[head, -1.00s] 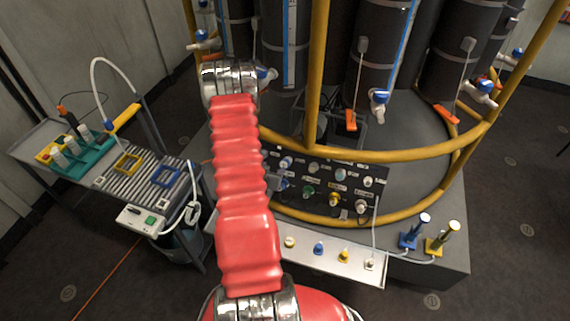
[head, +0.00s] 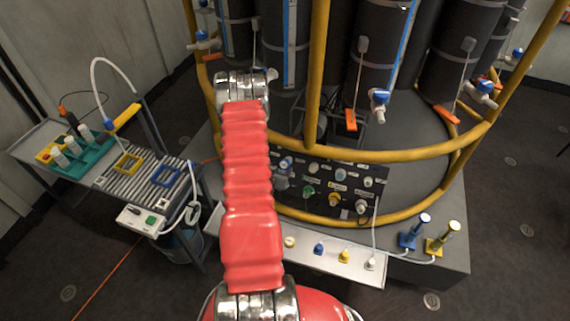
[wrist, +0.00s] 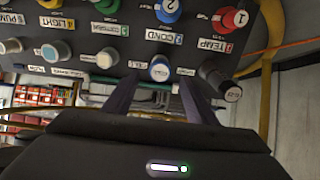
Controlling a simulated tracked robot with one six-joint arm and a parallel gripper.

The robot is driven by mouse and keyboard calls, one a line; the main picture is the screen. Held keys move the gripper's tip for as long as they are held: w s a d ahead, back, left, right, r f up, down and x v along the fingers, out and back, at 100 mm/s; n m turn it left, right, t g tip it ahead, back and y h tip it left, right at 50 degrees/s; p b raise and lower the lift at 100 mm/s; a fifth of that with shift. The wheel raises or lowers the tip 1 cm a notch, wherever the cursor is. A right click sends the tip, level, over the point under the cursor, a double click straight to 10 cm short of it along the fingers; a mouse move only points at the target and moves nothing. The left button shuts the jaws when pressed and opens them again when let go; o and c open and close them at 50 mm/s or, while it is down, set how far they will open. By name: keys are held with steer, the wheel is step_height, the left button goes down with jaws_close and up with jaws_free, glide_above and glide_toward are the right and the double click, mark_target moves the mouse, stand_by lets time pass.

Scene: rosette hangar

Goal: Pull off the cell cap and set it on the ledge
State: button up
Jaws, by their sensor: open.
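In the wrist view the panel appears upside down. In the head view my red arm hides the gripper and part of the panel (head: 325,185). The white ledge (head: 330,262) runs below the panel and bears several small coloured pieces.
Other caps stand close by on the panel, including a dark one (wrist: 225,83) and a cream one (wrist: 107,57). A yellow rail (head: 400,155) curves around the panel. A cart (head: 110,180) stands at left. Blue (head: 411,238) and yellow (head: 440,240) posts stand right of the ledge.

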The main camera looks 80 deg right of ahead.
mark_target(284, 165)
steer(key=shift+x, duration=2.8)
jaws_close()
steer(key=shift+a+r, duration=0.1)
steer(key=shift+a, duration=0.05)
steer(key=shift+a+r, duration=0.25)
steer(key=shift+a, duration=0.15)
steer(key=shift+a+r, duration=0.15)
steer(key=shift+a, duration=0.15)
steer(key=shift+w+a+r, duration=0.1)
steer(key=shift+a+r, duration=0.3)
steer(key=shift+a, duration=0.15)
steer(key=shift+a+r, duration=0.4)
steer(key=shift+a, duration=0.2)
